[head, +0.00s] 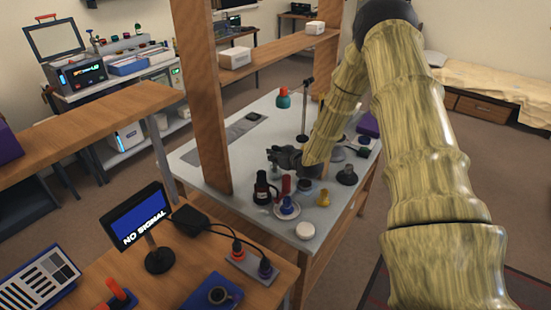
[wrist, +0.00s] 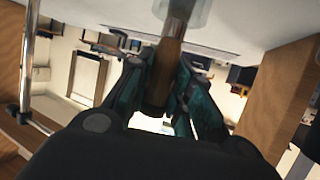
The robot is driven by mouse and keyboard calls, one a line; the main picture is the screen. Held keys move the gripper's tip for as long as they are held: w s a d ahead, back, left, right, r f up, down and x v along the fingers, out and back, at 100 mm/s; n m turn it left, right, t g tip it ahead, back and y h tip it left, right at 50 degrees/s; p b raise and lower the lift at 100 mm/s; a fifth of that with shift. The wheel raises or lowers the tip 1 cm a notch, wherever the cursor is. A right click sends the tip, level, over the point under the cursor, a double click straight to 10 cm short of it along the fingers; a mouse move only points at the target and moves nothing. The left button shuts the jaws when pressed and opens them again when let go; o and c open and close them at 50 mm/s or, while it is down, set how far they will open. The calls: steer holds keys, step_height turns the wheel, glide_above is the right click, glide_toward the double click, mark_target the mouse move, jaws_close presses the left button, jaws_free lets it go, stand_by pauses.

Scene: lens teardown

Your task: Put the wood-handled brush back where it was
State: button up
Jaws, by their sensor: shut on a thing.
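My gripper (head: 286,158) is low over the white-topped table in the head view, above the dark bottle (head: 262,188). In the wrist view my gripper (wrist: 162,92) has its fingers on both sides of the wood-handled brush (wrist: 164,72) and is shut on its brown handle. The handle runs away from the fingers to a grey ferrule at the top edge. A pale, see-through shape (wrist: 190,14) overlaps that end; I cannot tell whether it surrounds the brush or stands behind it. The bristles are not visible, and the brush is not clear in the head view.
Close to my gripper stand a red item (head: 286,185), a dish with a blue-topped piece (head: 288,208), a yellow piece (head: 322,197) and a grey cone-shaped piece (head: 347,175). A white round box (head: 305,230) is nearer. A wooden post (head: 200,100) rises at the left.

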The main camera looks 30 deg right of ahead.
steer(key=shift+f, duration=1.05)
steer(key=shift+f, duration=0.15)
steer(key=o, duration=0.9)
steer(key=shift+r, duration=0.2)
steer(key=shift+b+v, duration=1.4)
steer(key=shift+v, duration=4.55)
